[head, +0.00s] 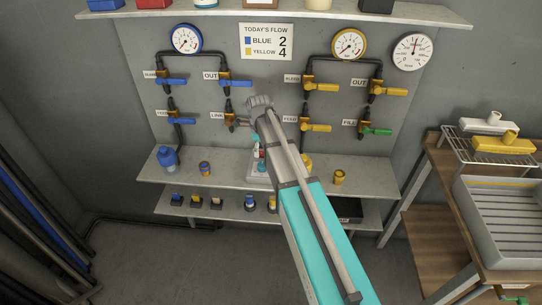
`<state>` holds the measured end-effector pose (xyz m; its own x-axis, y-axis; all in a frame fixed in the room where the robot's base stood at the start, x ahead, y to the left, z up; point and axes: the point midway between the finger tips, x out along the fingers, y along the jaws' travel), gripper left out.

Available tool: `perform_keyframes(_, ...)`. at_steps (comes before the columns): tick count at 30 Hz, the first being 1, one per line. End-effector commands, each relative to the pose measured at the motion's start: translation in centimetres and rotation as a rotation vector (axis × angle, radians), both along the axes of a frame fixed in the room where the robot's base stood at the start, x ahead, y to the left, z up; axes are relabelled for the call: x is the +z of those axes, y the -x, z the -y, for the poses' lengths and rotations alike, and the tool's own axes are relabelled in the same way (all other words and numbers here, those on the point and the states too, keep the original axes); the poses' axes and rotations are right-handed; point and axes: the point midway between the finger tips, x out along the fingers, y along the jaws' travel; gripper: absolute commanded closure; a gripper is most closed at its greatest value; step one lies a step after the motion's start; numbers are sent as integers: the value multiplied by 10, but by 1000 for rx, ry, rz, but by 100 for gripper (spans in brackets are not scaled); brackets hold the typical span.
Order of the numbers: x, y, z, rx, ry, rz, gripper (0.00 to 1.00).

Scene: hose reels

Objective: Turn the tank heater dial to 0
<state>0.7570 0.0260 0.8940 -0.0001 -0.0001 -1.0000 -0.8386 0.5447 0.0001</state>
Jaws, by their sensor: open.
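I cannot make out a dial marked as the tank heater. A pale unit (257,180) with small red and teal parts stands on the upper shelf, partly hidden behind my arm, and its face cannot be read. A white round gauge (412,51) hangs at the panel's upper right, its label too small to read. My gripper (259,101) is open, in front of the middle of the panel, just right of the LINE valve (230,122). Nothing shows between its fingers, but they are small in the picture.
Blue valves (172,82) and yellow valves (320,87) flank the flow sign (266,41). A green-handled valve (376,131) is lower right. Bottles and jars stand on the shelf (220,175). A bench with a ribbed sink (505,225) stands right.

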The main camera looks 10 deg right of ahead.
Motion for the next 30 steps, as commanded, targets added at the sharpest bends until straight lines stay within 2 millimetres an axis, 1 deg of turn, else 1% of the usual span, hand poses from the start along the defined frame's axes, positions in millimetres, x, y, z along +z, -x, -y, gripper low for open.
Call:
perform_keyframes(1,9,0,0,0,0,0,13)
perform_keyframes(17,53,0,0,0,0,0,13)
perform_keyframes(18,55,1,0,4,0,0,13)
perform_keyframes(20,49,7,1,49,0,0,13)
perform_keyframes(30,45,31,5,277,0,0,13)
